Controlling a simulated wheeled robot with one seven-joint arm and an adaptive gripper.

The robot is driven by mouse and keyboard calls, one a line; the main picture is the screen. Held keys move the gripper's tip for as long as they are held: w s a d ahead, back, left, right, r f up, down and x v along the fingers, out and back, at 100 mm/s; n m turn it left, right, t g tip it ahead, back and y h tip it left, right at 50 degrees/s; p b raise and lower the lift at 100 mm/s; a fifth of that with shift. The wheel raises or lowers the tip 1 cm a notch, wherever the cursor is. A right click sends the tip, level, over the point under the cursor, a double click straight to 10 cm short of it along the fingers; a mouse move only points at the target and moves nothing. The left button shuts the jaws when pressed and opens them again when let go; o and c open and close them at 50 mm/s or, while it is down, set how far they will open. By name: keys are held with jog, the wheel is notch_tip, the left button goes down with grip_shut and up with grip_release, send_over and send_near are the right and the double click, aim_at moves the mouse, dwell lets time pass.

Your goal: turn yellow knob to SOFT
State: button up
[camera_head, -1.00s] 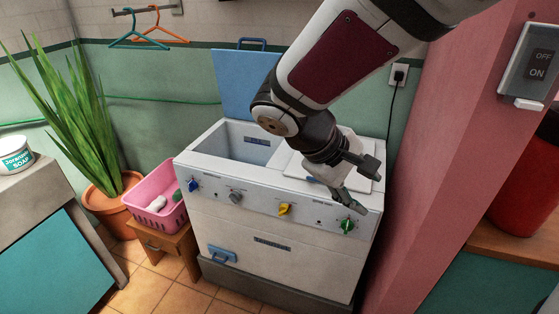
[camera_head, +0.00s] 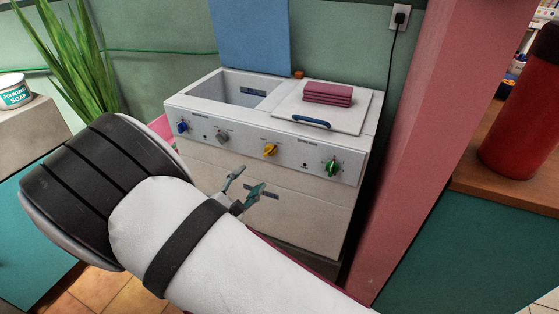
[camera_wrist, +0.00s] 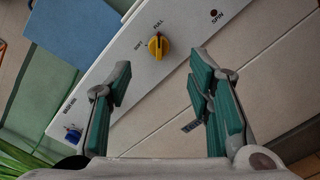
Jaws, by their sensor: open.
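The yellow knob (camera_head: 270,150) is on the front panel of a white twin-tub washer (camera_head: 262,197), between a grey knob and a green knob. In the wrist view the yellow knob (camera_wrist: 158,45) shows up close, with the labels SOFT to its left and FULL above it. Its pointer is hard to read. My gripper (camera_head: 247,185) is in front of the washer, below and left of the yellow knob in the head view. In the wrist view my gripper (camera_wrist: 160,75) is open and empty, its green-padded fingers wide apart. The knob lies beyond the fingertips, apart from them.
The blue knob (camera_head: 182,126), grey knob (camera_head: 222,137) and green knob (camera_head: 332,168) share the panel. A folded dark red cloth (camera_head: 328,92) lies on the white lid (camera_head: 347,112). A pink wall edge (camera_head: 425,150) stands close on the right.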

aim_at(269, 153)
jog(key=x, duration=0.4)
jog(key=b+x, duration=0.1)
jog(key=x, duration=0.4)
jog(key=b+x, duration=0.1)
jog(key=x, duration=0.3)
jog(key=shift+w+a+f, duration=0.2)
jog(key=shift+w+a, duration=0.1)
jog(key=c, duration=1)
